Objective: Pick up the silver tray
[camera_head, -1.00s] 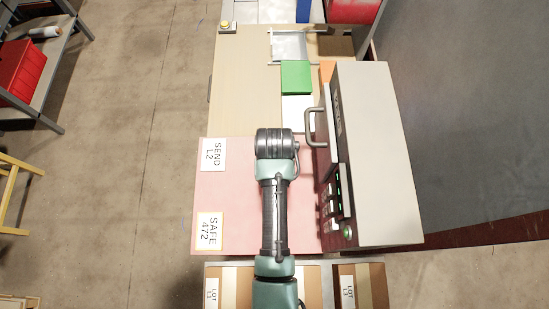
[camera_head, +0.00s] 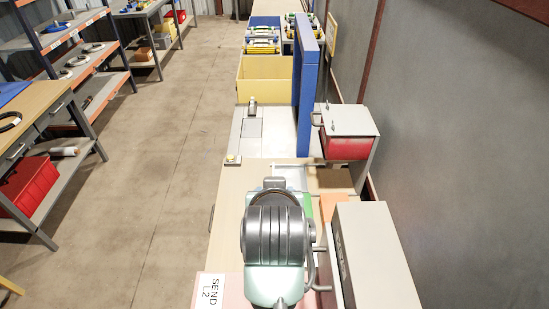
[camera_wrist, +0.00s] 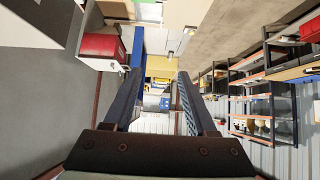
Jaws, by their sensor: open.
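The silver tray (camera_head: 293,177) lies flat on the light wooden table top, beyond my arm in the head view. Its near part is hidden behind my wrist, and only its far part shows. A green item beside it is mostly covered by my arm. My gripper (camera_wrist: 158,88) shows in the wrist view with its two dark fingers apart and nothing between them. It points out over the room, not down at the table. In the head view my wrist hides the fingers. I cannot clearly make out the tray in the wrist view.
A grey box-shaped machine (camera_head: 375,255) with a handle stands close on the right. A red-fronted bin (camera_head: 347,147) and a tall blue post (camera_head: 307,85) stand beyond the tray. A yellow bin (camera_head: 264,80) is farther back. The floor at left is open.

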